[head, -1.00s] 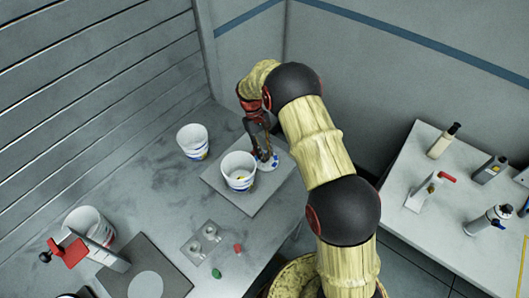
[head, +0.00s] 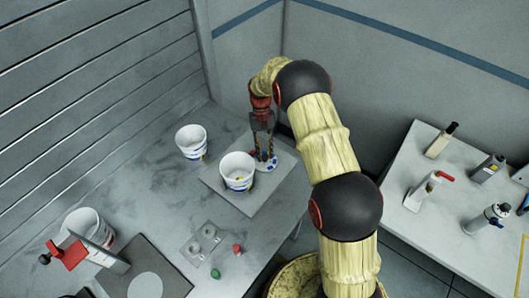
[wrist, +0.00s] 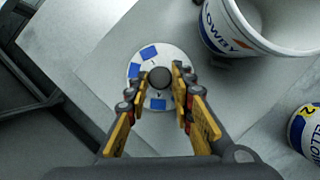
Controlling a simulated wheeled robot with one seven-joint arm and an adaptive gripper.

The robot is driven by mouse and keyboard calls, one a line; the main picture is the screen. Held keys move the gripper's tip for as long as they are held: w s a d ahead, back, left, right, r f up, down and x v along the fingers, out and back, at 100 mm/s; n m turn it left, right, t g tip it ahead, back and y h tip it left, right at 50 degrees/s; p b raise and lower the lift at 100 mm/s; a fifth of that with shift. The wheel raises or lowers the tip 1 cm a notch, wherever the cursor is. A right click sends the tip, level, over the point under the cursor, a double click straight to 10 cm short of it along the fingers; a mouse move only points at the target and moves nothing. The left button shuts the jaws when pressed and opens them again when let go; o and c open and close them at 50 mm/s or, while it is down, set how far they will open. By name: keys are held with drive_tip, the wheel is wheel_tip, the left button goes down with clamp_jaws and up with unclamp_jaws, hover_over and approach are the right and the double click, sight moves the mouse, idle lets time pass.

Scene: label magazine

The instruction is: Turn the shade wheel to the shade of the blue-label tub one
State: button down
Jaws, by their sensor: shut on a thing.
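The shade wheel (wrist: 172,52) is a white disc with several blue patches of similar shade and a dark round knob (wrist: 159,76) at its centre. It lies on a grey plate beside a white tub; it also shows in the head view (head: 272,164), partly hidden by my gripper. My gripper (wrist: 159,86) points down over the wheel, its yellow-sided fingers shut on the knob. The near white tub (head: 238,172) stands on the same plate; its label in the wrist view (wrist: 222,28) has blue lettering. A second white tub (head: 191,142) carries a blue label with a yellow numeral (wrist: 305,130).
The grey plate (head: 244,206) lies on the workbench. A third tub (head: 84,226) stands by a red-handled device (head: 68,254) at lower left. A small tray (head: 203,243) and red and green pieces lie in front. A side table (head: 412,215) with bottles stands right.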

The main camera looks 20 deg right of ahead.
drive_tip(key=c, duration=1.5)
unclamp_jaws()
drive_tip(key=shift+c, duration=0.2)
drive_tip(key=shift+w+r, duration=0.1)
drive_tip(key=v, duration=1.1)
drive_tip(key=shift+r, duration=0.4)
drive_tip(key=shift+w, duration=0.1)
